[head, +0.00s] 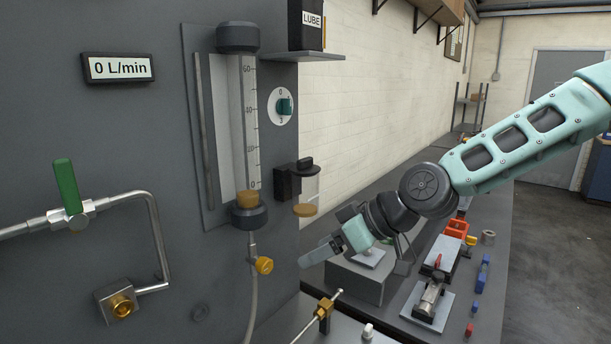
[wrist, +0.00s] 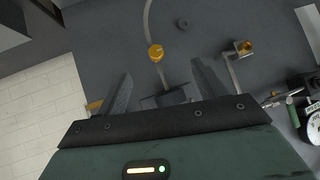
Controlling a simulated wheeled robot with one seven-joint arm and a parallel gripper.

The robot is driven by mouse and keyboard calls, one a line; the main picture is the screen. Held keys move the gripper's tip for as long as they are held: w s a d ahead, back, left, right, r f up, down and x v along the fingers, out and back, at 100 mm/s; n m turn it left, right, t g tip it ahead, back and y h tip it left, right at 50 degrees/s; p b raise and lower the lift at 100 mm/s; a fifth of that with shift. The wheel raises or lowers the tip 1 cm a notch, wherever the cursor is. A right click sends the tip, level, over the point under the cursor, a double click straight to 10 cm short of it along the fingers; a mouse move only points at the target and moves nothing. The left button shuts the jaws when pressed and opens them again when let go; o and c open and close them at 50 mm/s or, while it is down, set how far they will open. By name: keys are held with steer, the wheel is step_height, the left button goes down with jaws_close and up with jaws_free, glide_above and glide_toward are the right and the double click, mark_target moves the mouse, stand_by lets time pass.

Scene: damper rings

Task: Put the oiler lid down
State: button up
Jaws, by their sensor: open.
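The oiler is a small clear cup (head: 306,187) with an amber bottom, on a black bracket on the panel in the head view. A small black piece (head: 305,164) at its top looks like the oiler lid; I cannot tell if it is seated. My gripper (head: 320,252) is open, below and right of the oiler, near the panel. In the wrist view my gripper (wrist: 160,72) has its fingers apart, with nothing seen held. An amber part (wrist: 94,106) beside the left finger looks like the oiler's bottom; the rest is hidden by my gripper.
A grey block (head: 362,280) with a pale top stands below my wrist. The flow meter (head: 249,120), its amber knob (head: 264,265) and hose are left of my gripper. The bench holds several small parts, including a red bin (head: 456,229). A shelf (head: 300,57) carries a LUBE container.

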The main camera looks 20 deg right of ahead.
steer(key=w+d+r+t, duration=0.4)
steer(key=d+r, duration=0.2)
steer(key=r, duration=0.1)
steer(key=m+t, duration=0.1)
steer(key=t, duration=0.2)
glide_toward(308, 161)
steer(key=shift+y, duration=0.3)
steer(key=p+x, duration=0.3)
steer(key=x, duration=0.1)
steer(key=shift+w+f, duration=0.1)
steer(key=shift+w, duration=0.2)
steer(key=shift+p+x, duration=1.55)
steer(key=shift+x, duration=1.2)
steer(key=shift+w+a+f, duration=0.3)
steer(key=c, duration=1.1)
steer(key=shift+c, duration=0.2)
